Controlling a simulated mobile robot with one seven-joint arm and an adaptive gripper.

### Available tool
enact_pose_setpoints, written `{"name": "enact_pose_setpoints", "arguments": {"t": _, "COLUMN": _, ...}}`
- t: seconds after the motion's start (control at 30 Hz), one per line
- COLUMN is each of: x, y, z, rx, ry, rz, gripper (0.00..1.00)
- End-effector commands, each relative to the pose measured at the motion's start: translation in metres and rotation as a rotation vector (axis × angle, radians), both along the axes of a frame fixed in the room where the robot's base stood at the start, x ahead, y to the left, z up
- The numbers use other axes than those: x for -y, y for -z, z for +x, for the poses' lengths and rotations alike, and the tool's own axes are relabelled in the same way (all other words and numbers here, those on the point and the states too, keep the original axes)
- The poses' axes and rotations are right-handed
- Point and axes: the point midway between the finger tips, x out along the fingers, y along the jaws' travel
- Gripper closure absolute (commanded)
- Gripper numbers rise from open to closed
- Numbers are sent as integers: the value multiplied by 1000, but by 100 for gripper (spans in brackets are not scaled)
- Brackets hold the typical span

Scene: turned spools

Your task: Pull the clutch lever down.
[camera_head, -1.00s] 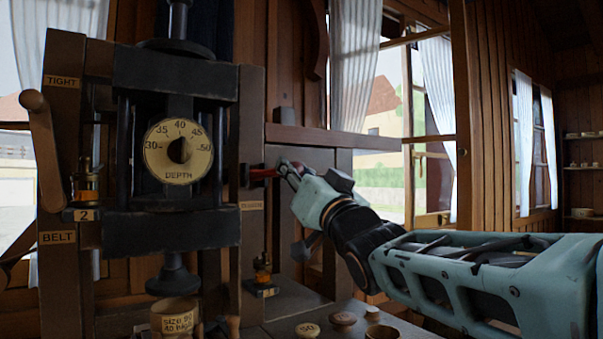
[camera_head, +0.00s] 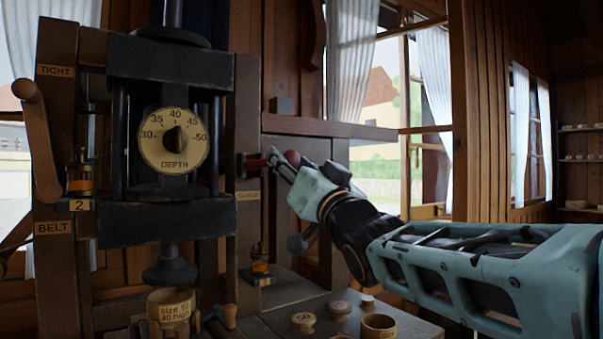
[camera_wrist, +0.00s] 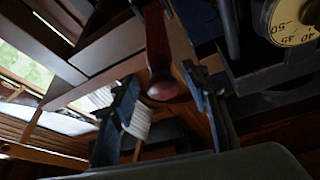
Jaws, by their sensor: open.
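A dark red lever (camera_head: 256,163) sticks out from the right post of the press, above a small label too blurred to read. Its rounded end (camera_head: 292,157) shows just above my gripper's fingers. My gripper (camera_head: 277,165) is at the lever, reaching in from the right. In the wrist view, the lever (camera_wrist: 159,45) runs down from the top, its round end between the two spread fingers of my gripper (camera_wrist: 160,78). The fingers are open, with a visible gap on each side of the lever. The lever's pivot is partly hidden.
A wooden-handled lever (camera_head: 37,135) stands at the left post near the TIGHT and BELT labels. The depth dial (camera_head: 174,139) faces forward. Below are a labelled round box (camera_head: 171,306), small turned pieces (camera_head: 303,322) and an open cup (camera_head: 379,326) on the bench.

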Motion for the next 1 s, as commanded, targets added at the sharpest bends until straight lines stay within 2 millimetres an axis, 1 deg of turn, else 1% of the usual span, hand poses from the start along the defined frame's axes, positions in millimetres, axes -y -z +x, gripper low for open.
{"name": "enact_pose_setpoints", "arguments": {"t": 0.17, "x": 9, "y": 8, "z": -19, "rx": 0, "ry": -1, "rz": 2, "gripper": 57}}
{"name": "enact_pose_setpoints", "arguments": {"t": 0.4, "x": 27, "y": 25, "z": -57, "rx": 0, "ry": 1, "rz": 3, "gripper": 57}}
{"name": "enact_pose_setpoints", "arguments": {"t": 0.6, "x": 39, "y": 38, "z": -82, "rx": 0, "ry": 1, "rz": -1, "gripper": 57}}
{"name": "enact_pose_setpoints", "arguments": {"t": 0.8, "x": 45, "y": 44, "z": -95, "rx": -1, "ry": 1, "rz": -1, "gripper": 57}}
{"name": "enact_pose_setpoints", "arguments": {"t": 1.0, "x": 46, "y": 46, "z": -97, "rx": -2, "ry": 1, "rz": -2, "gripper": 57}}
